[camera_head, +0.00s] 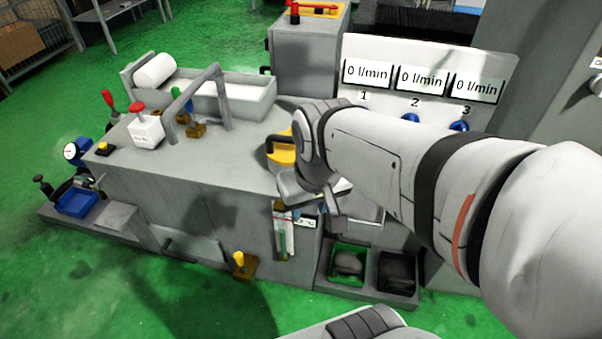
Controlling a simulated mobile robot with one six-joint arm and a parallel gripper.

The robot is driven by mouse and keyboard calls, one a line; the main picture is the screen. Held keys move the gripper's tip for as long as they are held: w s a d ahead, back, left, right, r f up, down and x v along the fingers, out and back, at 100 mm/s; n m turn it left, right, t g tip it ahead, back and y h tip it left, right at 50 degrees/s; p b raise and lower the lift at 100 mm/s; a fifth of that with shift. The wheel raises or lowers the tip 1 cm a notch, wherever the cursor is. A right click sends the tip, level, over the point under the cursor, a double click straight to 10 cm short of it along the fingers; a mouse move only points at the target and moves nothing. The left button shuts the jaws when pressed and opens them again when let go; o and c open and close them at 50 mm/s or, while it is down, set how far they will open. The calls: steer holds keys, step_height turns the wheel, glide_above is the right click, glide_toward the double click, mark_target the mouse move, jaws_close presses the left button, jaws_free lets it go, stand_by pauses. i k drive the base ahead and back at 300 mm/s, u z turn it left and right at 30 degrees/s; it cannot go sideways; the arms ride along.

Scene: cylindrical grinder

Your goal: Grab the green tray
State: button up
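The green tray (348,281) stands low at the front of the grey machine, right of the middle of the view. A grey lump lies in it, and green shows around the lump. A dark tray (397,288) stands right beside it. My arm comes in from the right, and my gripper (334,218) is above the green tray, apart from it in the picture. The fingers are small and partly hidden by the wrist, so I cannot tell whether they are open or shut.
The grey machine (205,178) fills the middle, with a bent grey bar (212,75) and a yellow part (281,150) on top. A yellow knob (240,261) sticks out low left of the trays. A blue tray (77,202) lies far left. Green floor is free in front.

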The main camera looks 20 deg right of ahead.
mark_target(348, 265)
steer(key=u, duration=1.9)
steer(key=k, duration=2.25)
steer(key=z, duration=0.65)
steer(key=i, duration=1.5)
steer(key=z, duration=0.05)
